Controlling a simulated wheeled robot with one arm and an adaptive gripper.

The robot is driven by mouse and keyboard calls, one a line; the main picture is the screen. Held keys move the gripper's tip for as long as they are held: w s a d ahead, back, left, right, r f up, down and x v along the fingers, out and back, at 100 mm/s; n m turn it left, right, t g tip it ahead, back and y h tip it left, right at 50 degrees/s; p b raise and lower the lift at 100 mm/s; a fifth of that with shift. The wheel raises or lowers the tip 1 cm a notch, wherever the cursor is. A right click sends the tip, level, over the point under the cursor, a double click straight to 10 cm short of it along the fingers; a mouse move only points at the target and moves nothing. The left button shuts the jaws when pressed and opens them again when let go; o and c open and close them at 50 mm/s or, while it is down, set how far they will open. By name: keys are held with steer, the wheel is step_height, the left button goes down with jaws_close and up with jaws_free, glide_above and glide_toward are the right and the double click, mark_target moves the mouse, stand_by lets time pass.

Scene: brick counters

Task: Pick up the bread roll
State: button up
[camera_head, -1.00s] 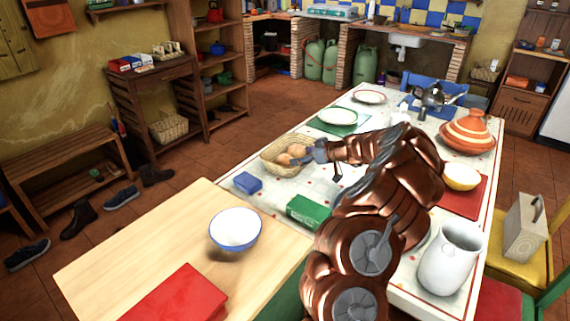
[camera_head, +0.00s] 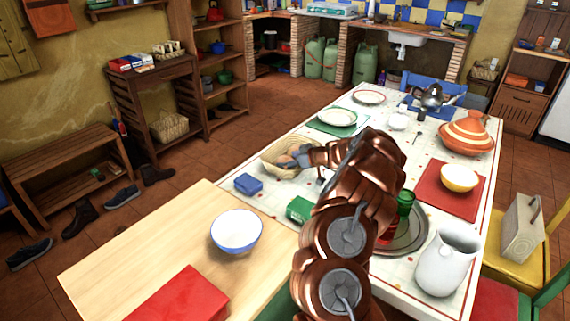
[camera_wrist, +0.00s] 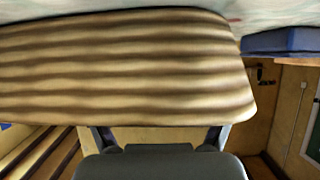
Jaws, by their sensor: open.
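A woven basket (camera_head: 282,172) stands on the tiled table in the head view. A bread roll (camera_head: 286,160) shows in it, brown and rounded, partly hidden by my gripper. My gripper (camera_head: 297,160) is at the basket's opening, close to the roll; whether it touches the roll I cannot tell. In the wrist view a striped woven surface, likely the basket's wall (camera_wrist: 120,65), fills the upper middle at close range. My gripper's two fingers (camera_wrist: 160,138) are spread apart below it, and no roll shows between them.
A blue box (camera_head: 248,184) lies just left of the basket, and a green box (camera_head: 299,209) lies in front. A plate on a green mat (camera_head: 338,117) stands behind. My arm hides part of a metal tray (camera_head: 410,240).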

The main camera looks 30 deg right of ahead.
steer(key=shift+c, duration=0.5)
steer(key=c, duration=0.7)
